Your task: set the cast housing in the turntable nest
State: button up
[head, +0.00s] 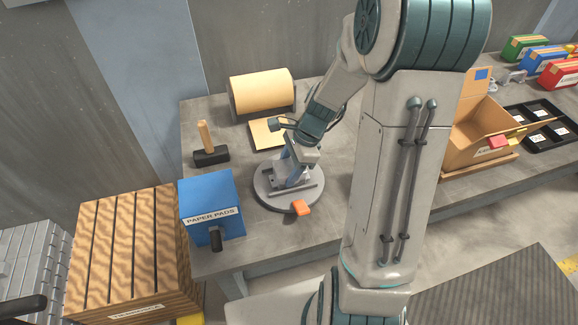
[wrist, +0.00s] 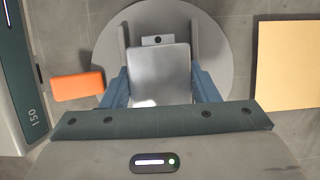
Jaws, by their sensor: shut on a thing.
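The cast housing, a plain grey block (wrist: 159,76), is between the two blue fingers of my gripper (wrist: 160,88), which is shut on it. The round grey turntable (head: 267,197) lies under my gripper (head: 293,176) on the bench; it also shows in the wrist view (wrist: 105,50). The nest's grey rails (wrist: 195,45) stand on the turntable, with a small block with a dark hole (wrist: 158,40) at the far end. In the wrist view the housing lies in line between the rails. Whether it rests on the nest or hangs just above is unclear; its underside is hidden.
An orange block (head: 301,208) is at the turntable's front edge. The blue paper pads box (head: 208,190) and a hammer (head: 210,155) stand to the left. A paper roll (head: 262,92) and a tan sheet (head: 268,133) lie behind; a cardboard box (head: 470,140) is right.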

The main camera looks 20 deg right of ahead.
jog(key=shift+f, duration=0.15)
jog(key=o, duration=1.4)
jog(key=shift+c, duration=0.2)
jog(key=v, duration=1.2)
jog(key=s+a+r+n+t+h, duration=0.1)
jog(key=s+a+r+n+h, duration=0.1)
jog(key=s+n, duration=0.5)
jog(key=s+a+r+n+t+h, duration=0.1)
jog(key=s+a+r+n+h, duration=0.1)
jog(key=s+n, duration=0.5)
jog(key=n, duration=0.3)
jog(key=shift+a+r+n+t+p, duration=0.25)
jog(key=shift+r+n+t+p, duration=0.1)
jog(key=shift+n+t+p, duration=0.05)
